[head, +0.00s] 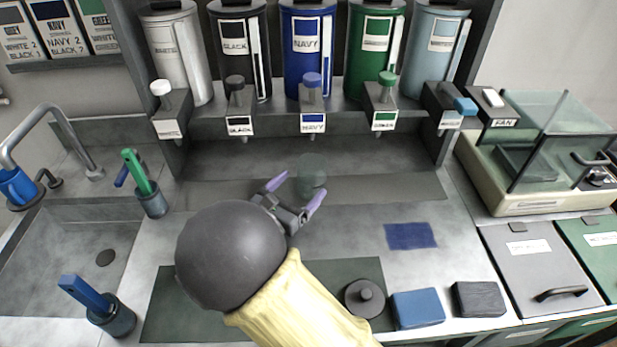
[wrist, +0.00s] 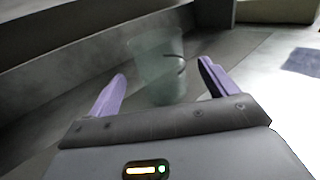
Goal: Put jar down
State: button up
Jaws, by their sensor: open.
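The jar (head: 312,182) is a clear, faintly green glass vessel. It stands upright on the grey counter, below the navy tap in the head view. In the wrist view the jar (wrist: 157,68) is ahead of the fingers, with a dark curved mark on its right side. My gripper (head: 295,190) has two purple fingers, spread apart. In the wrist view my gripper (wrist: 163,82) is open, one finger to each side of the jar's lower part. I see no finger touching the glass. My dark round arm link and pale yellow sleeve hide part of the counter.
Labelled dispensers with taps (head: 313,115) stand behind. A navy cloth square (head: 411,236) lies to the right. A blue sponge (head: 418,308), a dark block (head: 478,299) and a round lid (head: 364,298) sit in front. A sink (head: 75,250) is at left.

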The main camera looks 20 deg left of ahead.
jog(key=s, duration=0.4)
jog(key=s+a, duration=0.1)
jog(key=s, duration=0.1)
dwell(0.5)
dwell(1.8)
